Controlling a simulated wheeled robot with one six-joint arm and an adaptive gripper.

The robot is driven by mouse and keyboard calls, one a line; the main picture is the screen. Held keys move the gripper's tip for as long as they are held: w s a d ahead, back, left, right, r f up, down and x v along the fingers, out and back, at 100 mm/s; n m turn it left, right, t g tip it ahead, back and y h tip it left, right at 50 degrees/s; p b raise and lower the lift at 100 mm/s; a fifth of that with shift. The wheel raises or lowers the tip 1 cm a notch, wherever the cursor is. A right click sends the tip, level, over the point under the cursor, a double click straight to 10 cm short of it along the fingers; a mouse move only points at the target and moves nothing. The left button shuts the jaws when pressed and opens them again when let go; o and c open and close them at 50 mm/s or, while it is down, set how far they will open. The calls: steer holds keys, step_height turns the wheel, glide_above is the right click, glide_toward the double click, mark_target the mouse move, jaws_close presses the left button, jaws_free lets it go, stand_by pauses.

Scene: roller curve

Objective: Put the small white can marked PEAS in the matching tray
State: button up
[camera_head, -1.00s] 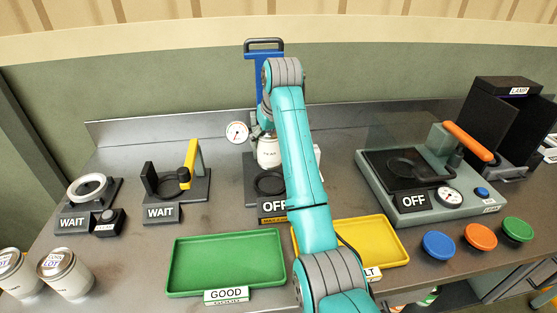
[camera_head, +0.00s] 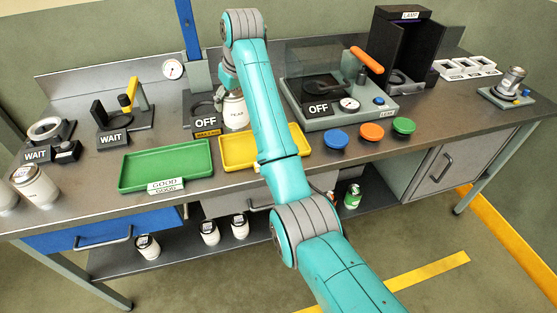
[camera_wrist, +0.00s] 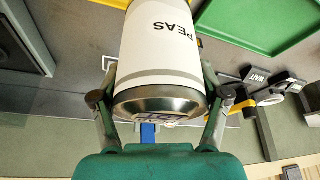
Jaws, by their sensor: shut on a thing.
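A white can marked PEAS (camera_head: 235,112) is held upright in my gripper (camera_head: 229,82), by the back edge of the yellow tray. In the wrist view the can (camera_wrist: 160,45) fills the middle, with PEAS readable on its side. My gripper's fingers (camera_wrist: 158,88) are closed on both sides of its metal-rimmed end. The green tray marked GOOD (camera_head: 165,162) lies empty at the front left; it also shows in the wrist view (camera_wrist: 260,25). The yellow tray (camera_head: 240,150) lies right of it, looks empty, and its label is hidden by my arm.
A station marked OFF (camera_head: 205,122) stands just left of the can. Another OFF station with a clear cover (camera_head: 335,90) is to the right. Two WAIT stations (camera_head: 112,138) are at left. Blue, orange and green buttons (camera_head: 371,132) line the front. Several cans (camera_head: 240,226) stand on the lower shelf.

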mark_target(235, 107)
steer(key=shift+s+d+f, duration=0.1)
steer(key=shift+s+d, duration=0.15)
steer(key=shift+s, duration=0.05)
steer(key=shift+s+d+f, duration=0.1)
steer(key=shift+f, duration=0.25)
step_height(235, 107, down, 9)
steer(key=shift+f, duration=0.1)
steer(key=shift+f, duration=0.1)
steer(key=o, duration=1.7)
steer(key=shift+c, duration=0.2)
steer(key=v, duration=1.2)
